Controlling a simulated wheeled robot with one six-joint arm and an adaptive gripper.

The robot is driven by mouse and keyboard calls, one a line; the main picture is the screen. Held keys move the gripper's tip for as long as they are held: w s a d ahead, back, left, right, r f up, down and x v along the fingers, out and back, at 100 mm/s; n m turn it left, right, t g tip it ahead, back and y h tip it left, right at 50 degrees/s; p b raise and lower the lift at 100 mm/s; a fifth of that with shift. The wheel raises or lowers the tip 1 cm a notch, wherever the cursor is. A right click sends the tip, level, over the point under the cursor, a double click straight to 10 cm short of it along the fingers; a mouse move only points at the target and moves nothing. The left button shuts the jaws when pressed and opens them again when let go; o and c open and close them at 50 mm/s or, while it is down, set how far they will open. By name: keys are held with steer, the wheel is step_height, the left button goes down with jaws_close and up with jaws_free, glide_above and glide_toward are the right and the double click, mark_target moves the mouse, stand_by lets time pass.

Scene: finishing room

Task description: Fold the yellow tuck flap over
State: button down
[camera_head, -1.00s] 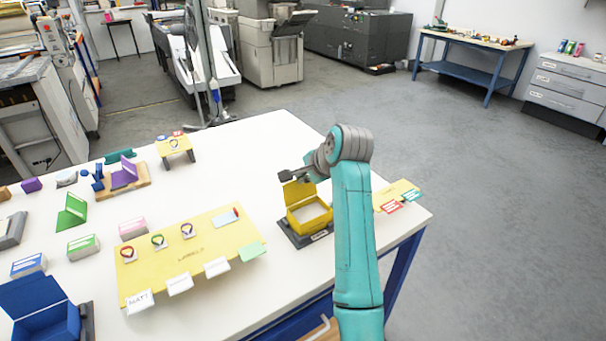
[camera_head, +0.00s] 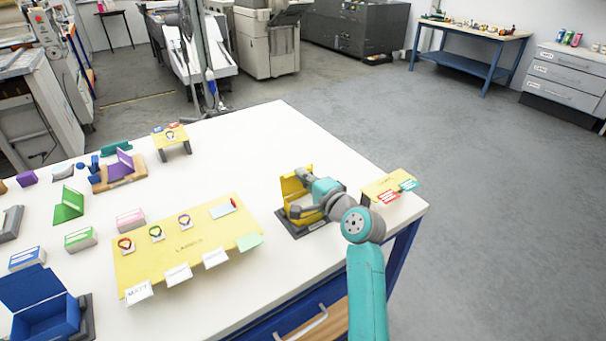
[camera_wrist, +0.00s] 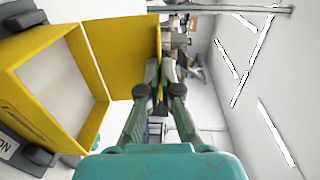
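The yellow box (camera_head: 290,222) stands open on a dark base near the right end of the white table. Its lid (camera_head: 290,187) stands upright at the back; it also shows in the wrist view (camera_wrist: 112,50). The yellow tuck flap (camera_wrist: 158,38) is a narrow strip along the lid's free edge, bent at an angle to the lid. My gripper (camera_wrist: 160,68) has its fingers drawn together, with their tips beside the flap. I cannot tell whether they touch it. In the head view my wrist hides part of the box and most of the gripper.
A yellow label board (camera_head: 190,248) lies left of the box, with tags along its front. A smaller yellow board (camera_head: 380,190) with red and teal cards lies to the right. A blue box (camera_head: 48,318) stands at the front left. The table behind the yellow box is clear.

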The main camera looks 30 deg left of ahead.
steer(key=shift+y, duration=0.3)
steer(key=c, duration=1.4)
jaws_free()
steer(key=shift+d+f, duration=0.1)
steer(key=v, duration=1.1)
steer(key=shift+s+d, duration=0.2)
steer(key=shift+d, duration=0.15)
